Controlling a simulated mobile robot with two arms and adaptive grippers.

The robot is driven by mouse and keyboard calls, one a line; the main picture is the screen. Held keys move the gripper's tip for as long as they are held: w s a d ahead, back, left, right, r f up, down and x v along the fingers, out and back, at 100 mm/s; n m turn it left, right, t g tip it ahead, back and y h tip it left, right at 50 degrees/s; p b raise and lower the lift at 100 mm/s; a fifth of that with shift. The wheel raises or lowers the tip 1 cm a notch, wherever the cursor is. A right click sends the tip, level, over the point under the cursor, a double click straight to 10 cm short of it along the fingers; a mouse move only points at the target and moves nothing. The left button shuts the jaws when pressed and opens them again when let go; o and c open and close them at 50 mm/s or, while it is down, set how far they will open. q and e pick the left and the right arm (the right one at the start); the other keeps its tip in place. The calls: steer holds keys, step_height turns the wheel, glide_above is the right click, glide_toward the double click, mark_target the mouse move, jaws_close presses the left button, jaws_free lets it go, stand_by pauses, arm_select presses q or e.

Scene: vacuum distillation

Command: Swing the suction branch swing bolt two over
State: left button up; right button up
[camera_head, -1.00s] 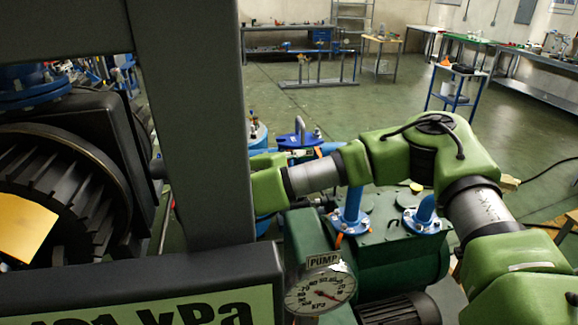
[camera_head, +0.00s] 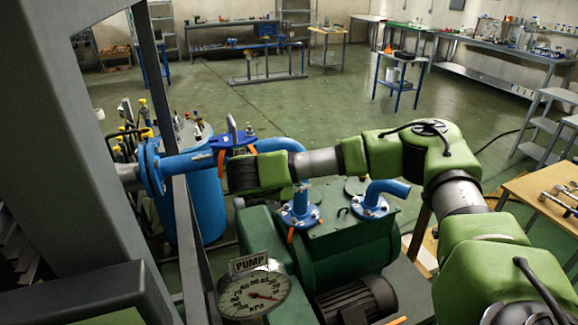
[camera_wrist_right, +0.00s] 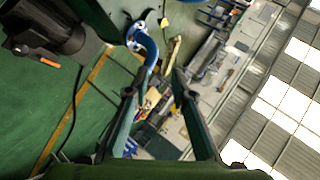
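A blue suction pipe (camera_head: 185,163) runs from a large blue flange (camera_head: 152,166) at left to a bend (camera_head: 282,146) and down to a flange (camera_head: 300,215) on the green pump. Narrow orange pieces, which may be swing bolts, show near the pipe (camera_head: 221,163) and below the pump flange (camera_head: 290,235); I cannot tell which is bolt two. My right arm comes in from the right, its dark end by the pipe. In the right wrist view, my right gripper (camera_wrist_right: 157,85) has its fingers apart, with nothing between them. My left gripper is not in view.
A dark upright post (camera_head: 185,110) and frame fill the left. The pump gauge (camera_head: 254,294) stands low in front. A second blue elbow (camera_head: 385,188) rises right of the suction flange. A blue tank (camera_head: 205,200) stands behind the post. Open floor lies beyond.

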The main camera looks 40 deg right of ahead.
step_height(320, 180, down, 8)
steer(key=s+g+y, duration=0.2)
steer(key=y, duration=0.1)
steer(key=shift+d+m, duration=0.3)
steer(key=shift+m, duration=0.1)
steer(key=shift+s, duration=0.1)
